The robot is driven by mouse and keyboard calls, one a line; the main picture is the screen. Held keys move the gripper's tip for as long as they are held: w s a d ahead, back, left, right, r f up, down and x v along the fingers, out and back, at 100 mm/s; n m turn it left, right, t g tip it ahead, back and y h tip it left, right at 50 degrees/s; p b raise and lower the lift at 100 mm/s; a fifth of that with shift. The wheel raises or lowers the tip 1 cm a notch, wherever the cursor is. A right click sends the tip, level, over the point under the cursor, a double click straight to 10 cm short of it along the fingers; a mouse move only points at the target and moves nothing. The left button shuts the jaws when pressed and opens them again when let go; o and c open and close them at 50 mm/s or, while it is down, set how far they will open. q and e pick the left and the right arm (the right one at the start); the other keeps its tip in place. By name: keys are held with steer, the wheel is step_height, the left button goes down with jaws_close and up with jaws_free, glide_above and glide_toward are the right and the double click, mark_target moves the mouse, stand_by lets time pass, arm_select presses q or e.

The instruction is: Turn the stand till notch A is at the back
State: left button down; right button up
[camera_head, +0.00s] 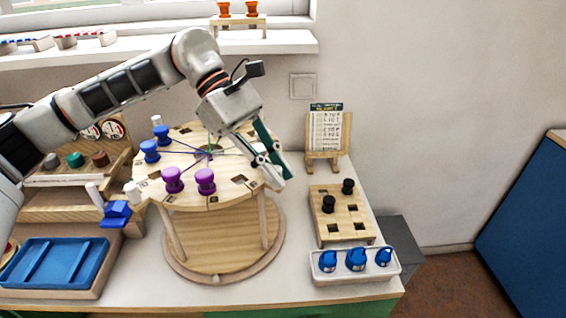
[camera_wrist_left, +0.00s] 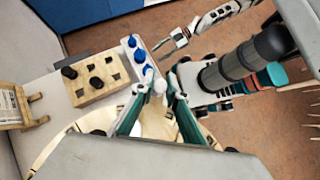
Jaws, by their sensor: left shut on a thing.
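The stand is a round wooden top (camera_head: 190,190) on legs above a round wooden base (camera_head: 215,262). Dark threads meet at its middle. Blue spools (camera_head: 150,150), purple spools (camera_head: 205,181) and white pegs (camera_head: 133,193) stand around its rim. My left gripper (camera_head: 273,165) is at the right rim of the top, shut on a white peg, which shows between the fingers in the left wrist view (camera_wrist_left: 158,87). I cannot make out which notch is A. My right gripper (camera_wrist_left: 172,44) looks open and empty in the left wrist view, apart from the stand.
A wooden block with black pegs (camera_head: 340,215) and a white tray of blue bottles (camera_head: 355,265) stand right of the stand. A card on an easel (camera_head: 326,135) is behind. A blue tray (camera_head: 55,265) and wooden rack are left.

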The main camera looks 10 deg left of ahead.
arm_select(q)
steer(key=shift+s+a+m+g+y, duration=0.15)
steer(key=shift+s+a+m+g, duration=0.2)
steer(key=shift+s, duration=0.2)
steer(key=shift+s+a+m+g+y, duration=0.15)
steer(key=shift+s+a+m+g, duration=0.1)
steer(key=shift+s+m, duration=0.25)
steer(key=c, duration=2)
jaws_free()
steer(key=v, duration=1.2)
steer(key=shift+s+f, duration=0.1)
steer(key=shift+s, duration=0.1)
